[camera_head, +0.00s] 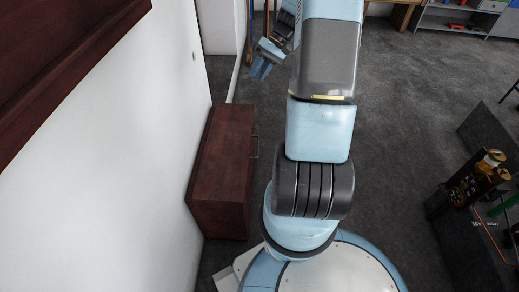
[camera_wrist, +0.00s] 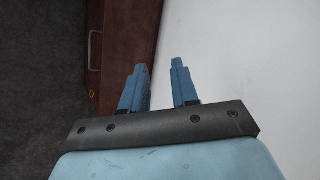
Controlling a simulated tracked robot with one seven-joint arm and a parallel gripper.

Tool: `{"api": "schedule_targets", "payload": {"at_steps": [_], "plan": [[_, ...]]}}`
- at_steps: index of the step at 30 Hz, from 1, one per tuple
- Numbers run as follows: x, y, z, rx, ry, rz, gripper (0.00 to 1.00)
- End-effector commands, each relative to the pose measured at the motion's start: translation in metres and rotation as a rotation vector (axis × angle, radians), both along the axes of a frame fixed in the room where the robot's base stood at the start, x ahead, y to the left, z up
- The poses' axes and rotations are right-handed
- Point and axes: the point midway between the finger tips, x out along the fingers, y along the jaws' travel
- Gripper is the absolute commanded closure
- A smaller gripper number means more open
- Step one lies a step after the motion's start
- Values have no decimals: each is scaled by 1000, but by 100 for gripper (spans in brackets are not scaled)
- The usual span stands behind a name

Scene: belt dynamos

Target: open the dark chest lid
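The dark red-brown wooden chest (camera_head: 222,150) stands against the white wall in the head view, and its flat lid looks closed. A thin metal handle (camera_head: 256,147) sticks out from its right side. In the wrist view the chest (camera_wrist: 122,35) runs along the wall, with the handle (camera_wrist: 93,50) at its left edge. My gripper (camera_head: 262,70) is above and beyond the chest's far end in the head view. The wrist view shows my gripper (camera_wrist: 160,64) open and empty, its two blue fingers apart. I see no contact with the chest.
The white wall (camera_head: 110,150) runs close along the left, with a dark wooden piece (camera_head: 60,50) at the upper left. Dark grey carpet (camera_head: 400,130) is clear to the right.

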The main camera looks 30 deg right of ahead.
Motion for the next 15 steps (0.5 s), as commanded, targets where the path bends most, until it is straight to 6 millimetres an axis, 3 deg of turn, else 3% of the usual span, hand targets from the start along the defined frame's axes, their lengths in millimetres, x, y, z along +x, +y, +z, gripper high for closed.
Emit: {"api": "schedule_targets", "payload": {"at_steps": [1,15], "plan": [[1,-10,-18,33,6,-15,71],[-2,-76,-160,312,-56,-158,71]]}}
